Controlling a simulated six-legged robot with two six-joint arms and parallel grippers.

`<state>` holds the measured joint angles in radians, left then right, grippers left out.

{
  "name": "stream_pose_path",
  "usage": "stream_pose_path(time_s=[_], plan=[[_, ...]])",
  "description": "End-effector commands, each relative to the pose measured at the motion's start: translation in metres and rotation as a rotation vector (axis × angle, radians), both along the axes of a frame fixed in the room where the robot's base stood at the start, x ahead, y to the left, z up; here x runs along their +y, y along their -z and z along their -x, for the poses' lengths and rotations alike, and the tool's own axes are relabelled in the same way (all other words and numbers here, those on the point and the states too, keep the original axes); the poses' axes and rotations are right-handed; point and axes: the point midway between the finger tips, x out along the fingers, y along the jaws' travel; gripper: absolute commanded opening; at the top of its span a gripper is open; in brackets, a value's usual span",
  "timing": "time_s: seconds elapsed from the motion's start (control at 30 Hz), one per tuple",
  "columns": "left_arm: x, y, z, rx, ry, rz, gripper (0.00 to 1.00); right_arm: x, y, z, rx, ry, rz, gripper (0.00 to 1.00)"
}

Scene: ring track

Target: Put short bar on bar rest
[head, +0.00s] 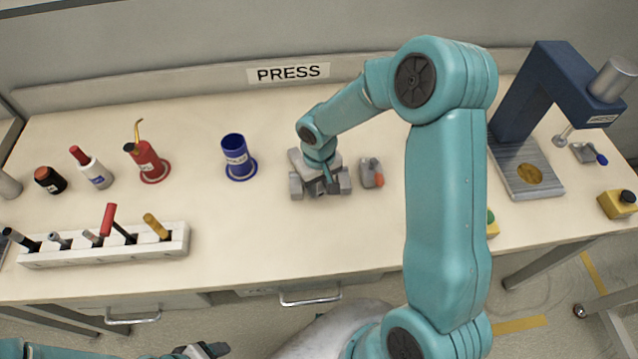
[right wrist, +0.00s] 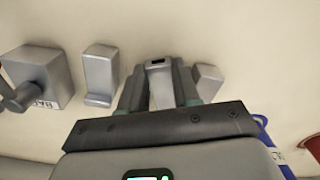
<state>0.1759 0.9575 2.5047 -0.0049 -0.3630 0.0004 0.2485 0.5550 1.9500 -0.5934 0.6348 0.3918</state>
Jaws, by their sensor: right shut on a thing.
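My right gripper (head: 322,188) is low over the bench below the PRESS sign. In the right wrist view its fingers are shut on a light grey piece (right wrist: 162,88) with a dark slot, which I take for the short bar. Two grey blocks (right wrist: 100,75) (right wrist: 207,82) stand on either side of the fingers and look like the bar rest. I cannot tell whether the bar touches them. In the head view, the hand hides the bar and part of the blocks (head: 296,187). My left gripper (head: 205,350) shows only partly at the bottom edge; its jaws are unclear.
A grey block with an orange-tipped part (head: 371,172) stands close right of the hand. A blue cup (head: 236,155) is to the left. A tool rack (head: 60,255), red holder (head: 148,160) and bottles are farther left. A blue press (head: 520,105) stands right.

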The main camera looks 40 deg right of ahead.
Motion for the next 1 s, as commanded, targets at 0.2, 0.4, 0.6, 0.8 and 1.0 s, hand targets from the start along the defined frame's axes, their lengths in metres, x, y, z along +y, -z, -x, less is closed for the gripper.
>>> stream_pose_path(time_s=[0.2,0.4,0.6,0.8,1.0], plan=[[0.0,0.005,0.0,0.0,0.0,0.0,0.63,0.0,0.003,0.0,0.0,0.0,0.0,0.38],[0.0,0.004,0.0,0.0,0.0,0.0,0.63,0.0,0.003,0.0,0.0,0.0,0.0,0.57],[0.0,0.0,0.0,0.0,0.0,0.0,0.63,0.0,-0.001,0.0,0.0,0.0,0.0,0.57],[0.0,0.0,0.0,0.0,0.0,0.0,0.63,0.0,-0.032,-0.001,-0.006,0.001,0.001,0.57],[0.0,0.0,0.0,0.0,0.0,0.0,0.63,0.0,-0.08,-0.001,-0.006,0.0,0.002,0.57]])
